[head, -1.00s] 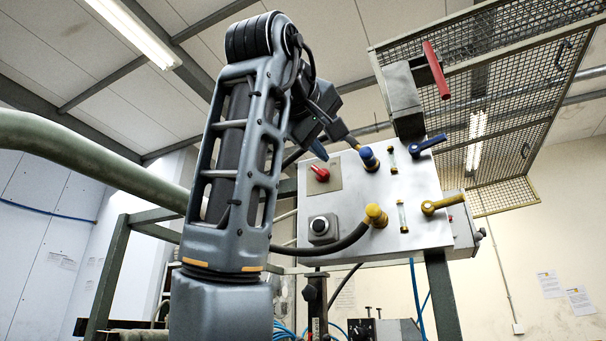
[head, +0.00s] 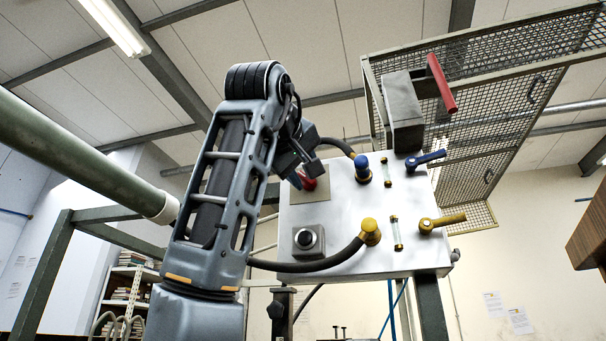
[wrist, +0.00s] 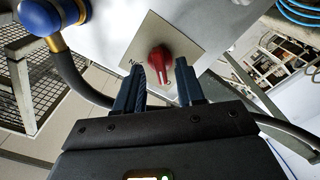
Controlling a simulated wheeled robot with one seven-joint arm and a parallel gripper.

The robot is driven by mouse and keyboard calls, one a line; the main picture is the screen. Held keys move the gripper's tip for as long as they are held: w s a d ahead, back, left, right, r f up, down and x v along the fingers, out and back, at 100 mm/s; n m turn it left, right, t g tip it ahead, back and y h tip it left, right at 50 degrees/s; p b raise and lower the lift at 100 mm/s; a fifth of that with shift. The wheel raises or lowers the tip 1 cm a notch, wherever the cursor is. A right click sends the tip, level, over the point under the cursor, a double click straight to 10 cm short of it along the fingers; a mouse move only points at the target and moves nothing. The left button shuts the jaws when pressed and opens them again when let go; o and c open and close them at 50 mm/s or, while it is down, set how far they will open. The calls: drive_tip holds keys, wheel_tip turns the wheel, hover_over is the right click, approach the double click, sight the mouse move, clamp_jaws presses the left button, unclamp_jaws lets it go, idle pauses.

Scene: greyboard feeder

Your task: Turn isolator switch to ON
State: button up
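The isolator switch is a red rotary knob (head: 309,183) on a beige plate (head: 297,211) at the panel's upper left; it also shows in the wrist view as the red knob (wrist: 160,60). There its grip bar points toward my gripper, and lettering on the plate left of it looks like an inverted "ON". My gripper (wrist: 161,88) is open, its two dark fingers on either side of the knob's near end, with gaps visible. I cannot tell whether either finger touches it. In the head view my gripper (head: 298,180) partly covers the knob.
The white panel (head: 340,215) also carries a black push button (head: 306,238), blue and yellow hose fittings, a blue lever (head: 425,159) and a yellow lever (head: 442,222). A grey box (head: 404,110) with a red lever (head: 441,83) stands above. A mesh guard (head: 480,110) hangs at right.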

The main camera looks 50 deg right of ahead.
drive_tip(key=shift+w+d, duration=0.2)
drive_tip(key=shift+d, duration=0.35)
clamp_jaws()
